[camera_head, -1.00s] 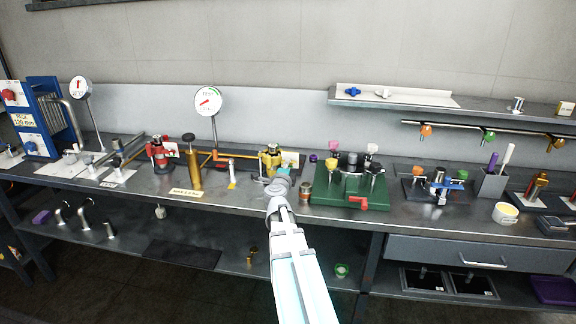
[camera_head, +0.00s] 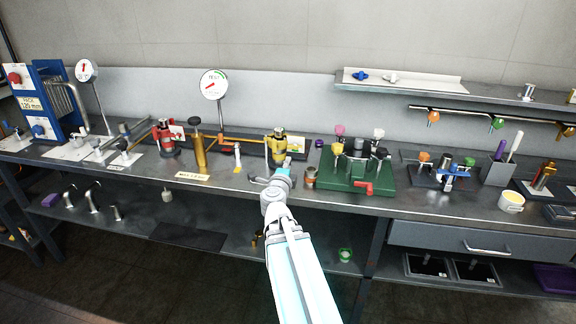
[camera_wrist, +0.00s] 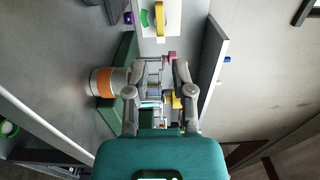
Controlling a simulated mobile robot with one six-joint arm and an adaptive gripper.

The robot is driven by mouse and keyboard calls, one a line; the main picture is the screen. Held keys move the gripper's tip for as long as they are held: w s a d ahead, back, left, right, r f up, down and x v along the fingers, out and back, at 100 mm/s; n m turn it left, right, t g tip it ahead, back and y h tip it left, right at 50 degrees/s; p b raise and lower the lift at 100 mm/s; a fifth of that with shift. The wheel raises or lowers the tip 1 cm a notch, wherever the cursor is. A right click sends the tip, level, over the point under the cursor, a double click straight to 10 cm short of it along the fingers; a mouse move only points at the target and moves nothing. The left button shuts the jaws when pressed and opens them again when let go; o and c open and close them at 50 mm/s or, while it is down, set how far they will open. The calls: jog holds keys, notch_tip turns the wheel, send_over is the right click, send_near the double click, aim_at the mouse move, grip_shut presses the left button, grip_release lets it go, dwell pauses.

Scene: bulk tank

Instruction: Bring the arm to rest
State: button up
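My arm reaches up from the bottom of the head view, over the front edge of the steel bench (camera_head: 225,187). My gripper (camera_head: 284,170) is at its far end, small and partly hidden, just left of a small copper-banded jar (camera_head: 311,177). In the wrist view the two grey fingers of my gripper (camera_wrist: 156,72) stand apart, with no object seen held between them. The jar (camera_wrist: 106,85) shows beside the left finger; whether they touch is unclear.
A green block with coloured knobs (camera_head: 352,178) stands right of the gripper. A yellow valve fixture (camera_head: 278,147) stands behind it, and a brass cylinder (camera_head: 199,152) and dial gauge (camera_head: 214,85) stand left. A shelf (camera_head: 430,88) and hook rail are at upper right.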

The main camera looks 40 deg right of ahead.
dwell(0.4)
jog(key=w+a+n+t+y, duration=0.65)
jog(key=a+n+y, duration=0.35)
jog(key=a, duration=0.4)
jog(key=s+a+f+n+g+y, duration=0.1)
jog(key=a+f+n+g+y, duration=0.4)
jog(key=a, duration=0.4)
jog(key=a+f+n+g+y, duration=0.3)
jog(key=a+f+n, duration=0.3)
jog(key=a+n, duration=0.25)
jog(key=s+a+f+n+g+h, duration=0.2)
jog(key=s+f+g, duration=0.25)
jog(key=s, duration=0.25)
jog(key=s+a+f+n+g+h, duration=0.2)
jog(key=s+f+n+g, duration=0.1)
jog(key=s+g, duration=0.4)
notch_tip(320, 180, up, 13)
jog(key=t+p, duration=0.1)
jog(key=p, duration=1.2)
jog(key=shift+s+r, duration=0.15)
jog(key=shift+s, duration=0.1)
